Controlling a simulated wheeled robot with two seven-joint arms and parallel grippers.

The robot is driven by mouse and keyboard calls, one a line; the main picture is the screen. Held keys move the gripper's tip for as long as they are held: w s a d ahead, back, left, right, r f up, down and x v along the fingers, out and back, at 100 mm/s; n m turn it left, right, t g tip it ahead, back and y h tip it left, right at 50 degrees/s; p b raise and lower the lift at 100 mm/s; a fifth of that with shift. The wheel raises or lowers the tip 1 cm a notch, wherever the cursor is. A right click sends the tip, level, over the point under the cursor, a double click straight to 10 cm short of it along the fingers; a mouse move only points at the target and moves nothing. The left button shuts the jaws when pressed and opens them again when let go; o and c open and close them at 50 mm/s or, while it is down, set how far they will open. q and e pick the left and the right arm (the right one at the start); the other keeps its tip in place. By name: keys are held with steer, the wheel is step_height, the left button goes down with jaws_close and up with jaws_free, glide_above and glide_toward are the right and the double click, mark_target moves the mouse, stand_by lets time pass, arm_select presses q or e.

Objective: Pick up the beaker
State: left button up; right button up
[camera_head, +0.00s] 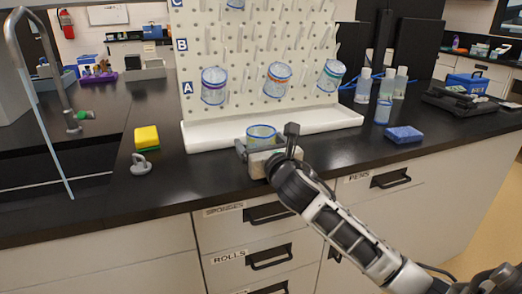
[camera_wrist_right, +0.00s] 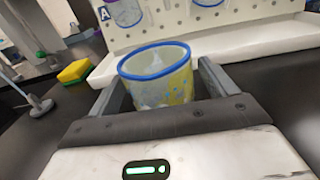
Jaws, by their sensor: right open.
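A clear beaker with a blue rim and yellowish markings (camera_head: 262,131) stands upright on the black counter, in front of the white drip tray. It also shows in the right wrist view (camera_wrist_right: 157,80). My right gripper (camera_head: 264,146) is open at the beaker, with one finger on each side of it. In the right wrist view the gripper (camera_wrist_right: 160,85) reaches past both sides of the beaker. Whether either finger touches it I cannot tell. The beaker's lower part is hidden by the gripper. My left gripper is out of view.
A pegboard (camera_head: 240,45) with several hanging beakers rises behind the white tray (camera_head: 345,118). A yellow sponge (camera_head: 147,136) lies left, near a grey fitting (camera_head: 141,166). Bottles (camera_head: 363,86), a small beaker (camera_head: 382,111) and a blue sponge (camera_head: 404,134) are right.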

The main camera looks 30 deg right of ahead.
steer(key=shift+x, duration=1.05)
steer(key=shift+c, duration=0.3)
steer(key=c, duration=1.1)
steer(key=shift+o, duration=0.2)
steer(key=shift+r, duration=0.1)
